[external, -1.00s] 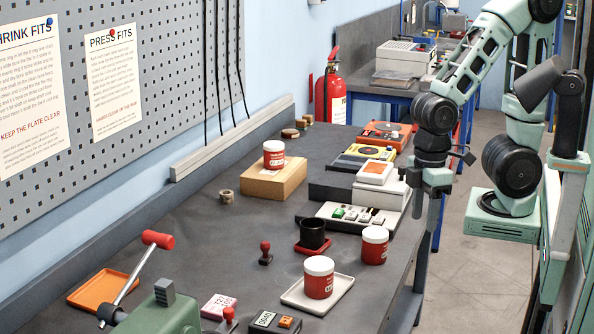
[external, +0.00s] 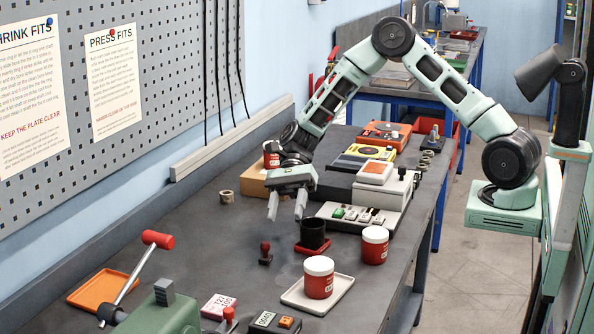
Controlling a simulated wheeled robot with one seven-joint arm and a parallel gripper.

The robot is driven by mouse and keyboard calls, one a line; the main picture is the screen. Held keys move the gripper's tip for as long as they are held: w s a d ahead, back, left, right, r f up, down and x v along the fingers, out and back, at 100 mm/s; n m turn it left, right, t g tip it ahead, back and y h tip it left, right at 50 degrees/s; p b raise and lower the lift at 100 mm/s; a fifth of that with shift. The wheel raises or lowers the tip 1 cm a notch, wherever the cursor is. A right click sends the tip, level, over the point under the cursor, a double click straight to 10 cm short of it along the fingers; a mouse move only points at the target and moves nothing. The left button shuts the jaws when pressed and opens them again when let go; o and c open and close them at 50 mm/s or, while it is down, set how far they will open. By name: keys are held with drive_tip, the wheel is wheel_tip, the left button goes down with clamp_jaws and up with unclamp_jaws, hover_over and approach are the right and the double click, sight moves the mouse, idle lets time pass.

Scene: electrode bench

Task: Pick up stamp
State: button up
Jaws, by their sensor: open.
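The stamp (external: 265,254) is small and dark with a red knob on top, and stands upright on the dark bench left of a black cup. A second red-knobbed item (external: 228,318), perhaps another stamp, is partly cut off at the bottom edge beside the green press. My gripper (external: 286,214) hangs above the bench, behind and slightly right of the stamp, fingers pointing down. Its jaws are open and empty, apart from the stamp. My gripper and wrist partly hide the wooden block and the jar on it.
A black cup (external: 312,233) on a red saucer stands close right of the stamp. Red jars with white lids (external: 375,246) stand nearby, one on a cream tray (external: 340,296). A keypad device (external: 350,214) lies behind. Bench left of the stamp is clear.

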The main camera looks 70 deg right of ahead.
sight(265, 252)
drive_tip(key=w+d+f+m, duration=0.1)
drive_tip(key=f, duration=0.1)
drive_tip(key=w+d+f+m+t+y, duration=0.1)
drive_tip(key=w+d+f+m, duration=0.1)
drive_tip(key=w+d+f+m+t+y+p, duration=0.1)
drive_tip(key=w, duration=0.1)
drive_tip(key=shift+d+f+m, duration=0.3)
drive_tip(key=shift+f+m, duration=0.1)
wheel_tip(265, 252, down, 3)
drive_tip(key=shift+r+p, duration=0.2)
drive_tip(key=shift+p, duration=0.25)
drive_tip(key=shift+p+x, duration=0.3)
drive_tip(key=shift+x, duration=0.9)
drive_tip(key=shift+a+f, duration=0.3)
clamp_jaws()
